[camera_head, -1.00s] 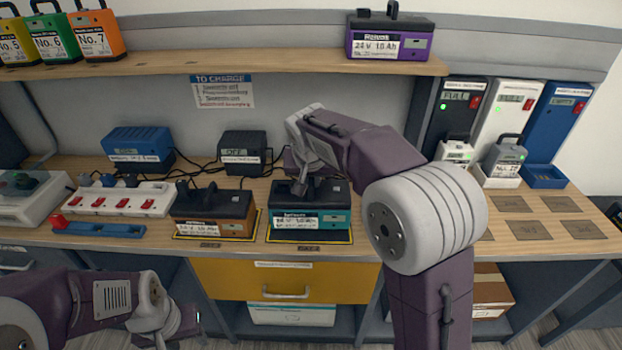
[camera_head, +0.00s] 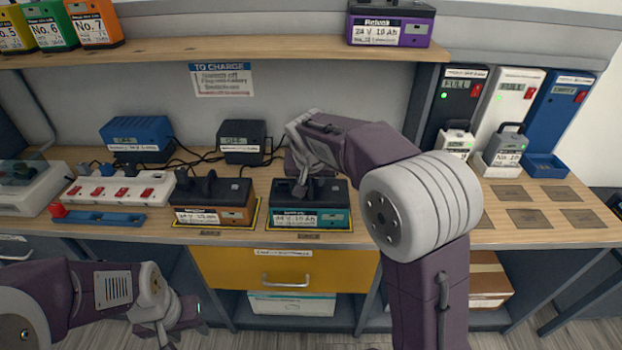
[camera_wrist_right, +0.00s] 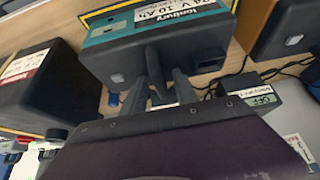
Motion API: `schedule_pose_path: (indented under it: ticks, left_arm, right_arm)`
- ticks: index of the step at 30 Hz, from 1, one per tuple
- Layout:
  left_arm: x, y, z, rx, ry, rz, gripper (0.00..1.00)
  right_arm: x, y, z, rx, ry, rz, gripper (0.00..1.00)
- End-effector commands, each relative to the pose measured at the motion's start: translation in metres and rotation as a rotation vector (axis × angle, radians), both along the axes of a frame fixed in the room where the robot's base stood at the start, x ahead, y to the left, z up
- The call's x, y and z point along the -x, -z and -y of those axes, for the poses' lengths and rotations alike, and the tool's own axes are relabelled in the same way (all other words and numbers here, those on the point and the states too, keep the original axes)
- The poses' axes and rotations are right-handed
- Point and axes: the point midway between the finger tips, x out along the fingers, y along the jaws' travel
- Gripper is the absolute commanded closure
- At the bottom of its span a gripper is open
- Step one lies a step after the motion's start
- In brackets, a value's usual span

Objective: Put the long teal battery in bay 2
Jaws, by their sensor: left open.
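The long teal battery (camera_head: 322,216), with a black top and a white label, sits on a yellow-outlined pad at the front of the bench. It also shows in the right wrist view (camera_wrist_right: 125,58). My right gripper (camera_head: 303,190) is down at the battery's black handle. In the right wrist view its fingers (camera_wrist_right: 158,88) stand on both sides of the handle; whether they press on it cannot be told. My left gripper (camera_head: 192,322) is open and empty, low in front of the bench. No marking that I can read as bay 2 shows.
An orange battery (camera_head: 212,217) stands close left of the teal one. A black charger (camera_head: 455,107), a white charger (camera_head: 506,112) and a blue charger (camera_head: 556,115) stand at the right; the blue one's tray (camera_head: 546,167) is empty. A shelf (camera_head: 250,53) runs above. A purple battery (camera_head: 390,33) sits on it.

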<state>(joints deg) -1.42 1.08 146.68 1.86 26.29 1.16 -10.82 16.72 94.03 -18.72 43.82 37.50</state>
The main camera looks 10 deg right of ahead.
Motion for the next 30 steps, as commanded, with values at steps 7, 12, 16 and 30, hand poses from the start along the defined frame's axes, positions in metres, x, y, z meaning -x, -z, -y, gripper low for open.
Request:
schedule_pose_path:
  ticks: [7, 12, 16, 30]
  left_arm:
    - [0.000, -0.003, 0.000, 0.000, 0.000, 0.000, 0.56]
    - [0.000, -0.012, 0.000, 0.000, 0.000, 0.000, 0.56]
    - [0.000, -0.019, 0.000, 0.000, 0.000, 0.000, 0.56]
    - [0.000, -0.025, 0.000, 0.000, 0.000, 0.000, 0.56]
  right_arm:
    - [0.002, -0.008, -0.001, 0.000, 0.000, 0.002, 0.65]
    - [0.020, -0.044, -0.006, 0.000, -0.002, 0.006, 0.65]
    - [0.036, -0.073, -0.011, 0.000, -0.002, 0.005, 0.65]
    - [0.057, -0.106, -0.016, 0.000, 0.001, 0.001, 0.65]
